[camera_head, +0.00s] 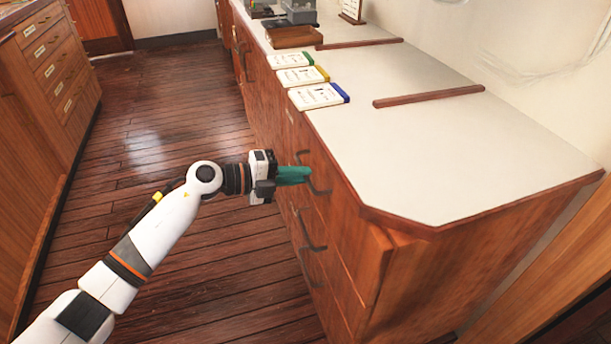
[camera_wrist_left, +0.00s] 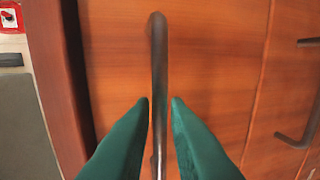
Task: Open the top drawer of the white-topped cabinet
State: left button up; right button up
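The white-topped cabinet (camera_head: 420,130) stands on the right in the head view, with wooden drawer fronts facing left. The top drawer (camera_head: 340,210) looks shut, its front level with the cabinet face. Its dark bar handle (camera_head: 323,188) also runs down the middle of the left wrist view (camera_wrist_left: 159,60). My left gripper (camera_head: 305,174) is at this handle. In the left wrist view its green fingers (camera_wrist_left: 160,104) lie on either side of the bar, with a narrow gap showing at the tips. Contact deeper along the fingers cannot be told. My right gripper is not in view.
A lower drawer handle (camera_head: 308,238) sits below. Several white booklets (camera_head: 318,96) and a wooden rail (camera_head: 428,96) lie on the top. Another drawer cabinet (camera_head: 45,70) stands at the left. The plank floor (camera_head: 150,130) between the cabinets is clear apart from my arm.

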pick_arm(q)
jog(key=shift+x, duration=1.05)
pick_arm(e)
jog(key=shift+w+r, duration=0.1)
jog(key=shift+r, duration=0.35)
pick_arm(q)
grip_shut()
jog(key=shift+a, duration=0.1)
